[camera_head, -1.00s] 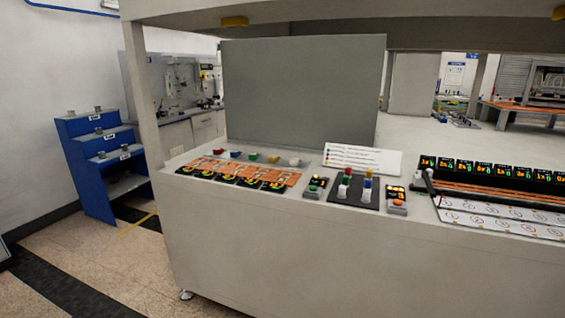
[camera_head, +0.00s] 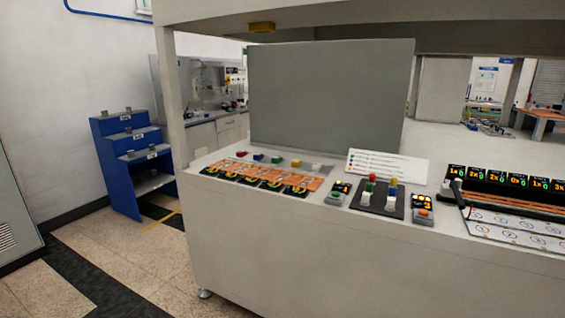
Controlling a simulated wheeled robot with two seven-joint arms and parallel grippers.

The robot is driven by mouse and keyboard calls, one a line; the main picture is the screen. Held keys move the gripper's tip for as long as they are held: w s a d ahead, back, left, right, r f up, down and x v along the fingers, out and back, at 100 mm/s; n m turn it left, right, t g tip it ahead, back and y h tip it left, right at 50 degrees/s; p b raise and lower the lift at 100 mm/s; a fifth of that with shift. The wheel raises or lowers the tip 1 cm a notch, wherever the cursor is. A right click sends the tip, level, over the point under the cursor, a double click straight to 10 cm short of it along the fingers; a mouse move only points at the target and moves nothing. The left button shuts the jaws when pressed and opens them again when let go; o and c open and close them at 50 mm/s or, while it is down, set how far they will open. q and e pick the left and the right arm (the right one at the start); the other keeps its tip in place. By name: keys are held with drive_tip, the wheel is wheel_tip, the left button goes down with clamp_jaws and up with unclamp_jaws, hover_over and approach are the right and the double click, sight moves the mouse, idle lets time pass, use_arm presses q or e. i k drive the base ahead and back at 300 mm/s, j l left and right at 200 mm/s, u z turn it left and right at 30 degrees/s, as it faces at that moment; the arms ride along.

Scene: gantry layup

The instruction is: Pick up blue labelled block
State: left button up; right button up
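A small blue block (camera_head: 258,157) lies in a row of small coloured pieces near the back left of the light gantry table, behind the orange panels. A label on it is too small to make out. A red piece (camera_head: 242,154) is to its left and a green piece (camera_head: 276,160) to its right. Neither of my grippers is in view.
The gantry table (camera_head: 300,250) fills the middle and right, with orange panels (camera_head: 265,177) and a white text card (camera_head: 388,166). A blue stepped stand (camera_head: 122,180) with small grey items is at the left. Tiled floor is clear before it.

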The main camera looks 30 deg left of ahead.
sight(259, 157)
drive_tip(key=i+j, duration=0.1)
drive_tip(key=j, duration=0.35)
drive_tip(key=i+j+z, duration=0.1)
drive_tip(key=j, duration=0.3)
drive_tip(key=j+z, duration=0.1)
drive_tip(key=j, duration=0.35)
drive_tip(key=i, duration=0.05)
